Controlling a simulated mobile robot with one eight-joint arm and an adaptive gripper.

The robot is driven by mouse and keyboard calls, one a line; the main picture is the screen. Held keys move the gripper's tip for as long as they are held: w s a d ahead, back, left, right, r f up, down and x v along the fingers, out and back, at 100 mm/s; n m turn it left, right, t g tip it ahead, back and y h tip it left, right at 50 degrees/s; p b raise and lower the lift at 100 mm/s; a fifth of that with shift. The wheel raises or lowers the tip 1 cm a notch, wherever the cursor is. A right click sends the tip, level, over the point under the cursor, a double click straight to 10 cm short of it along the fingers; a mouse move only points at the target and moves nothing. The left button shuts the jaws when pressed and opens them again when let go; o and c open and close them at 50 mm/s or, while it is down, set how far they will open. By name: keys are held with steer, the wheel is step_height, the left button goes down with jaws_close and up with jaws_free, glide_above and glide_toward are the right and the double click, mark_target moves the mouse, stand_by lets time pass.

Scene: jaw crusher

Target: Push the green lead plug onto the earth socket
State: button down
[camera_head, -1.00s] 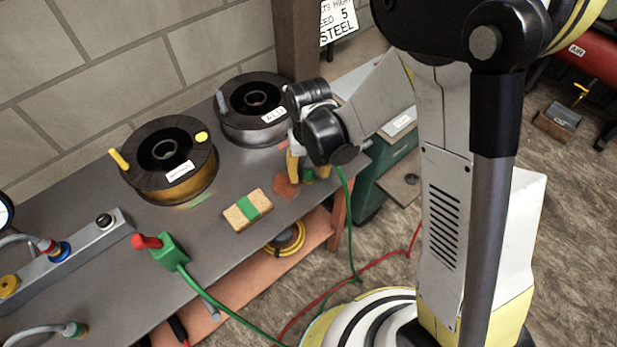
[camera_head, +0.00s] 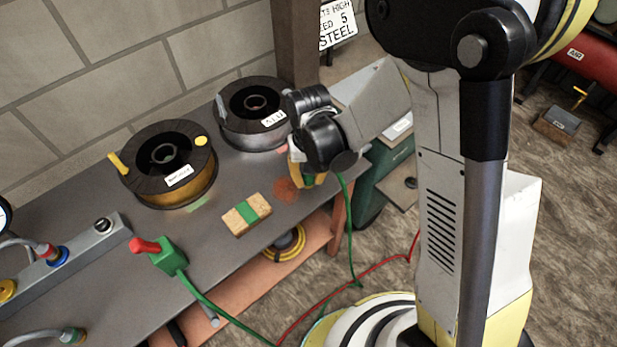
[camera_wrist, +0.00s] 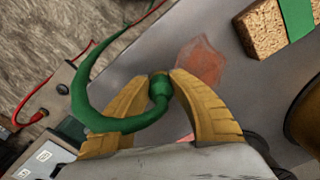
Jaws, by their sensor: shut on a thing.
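My gripper (camera_wrist: 166,80) is shut on the green lead plug (camera_wrist: 159,89), whose thick green lead curls away to the left in the wrist view. In the head view my gripper (camera_head: 308,180) is low near the right end of the bench, and the plug is mostly hidden by my wrist. The green lead (camera_head: 348,230) hangs from it over the bench edge. A grey rail (camera_head: 85,247) at the left carries a yellow socket (camera_head: 7,290), a blue one with a red plug (camera_head: 50,252) and a black one (camera_head: 103,225). I cannot tell which is the earth socket.
A green clamp (camera_head: 168,256) with a red handle lies on the bench (camera_head: 120,295). A cork block (camera_head: 246,214) with a green band lies nearer my gripper. Two cable drums, one yellow-wound (camera_head: 170,165) and one grey (camera_head: 252,112), stand along the wall.

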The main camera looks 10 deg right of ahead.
step_height(320, 180, up, 4)
steer(key=shift+r+p, duration=0.2)
steer(key=shift+p, duration=1)
steer(key=w+d+r+p, duration=0.3)
steer(key=d+r, duration=0.3)
steer(key=d, duration=0.5)
steer(key=shift+w+r+p, duration=0.25)
steer(key=shift+w+p, duration=0.1)
steer(key=shift+w, duration=0.15)
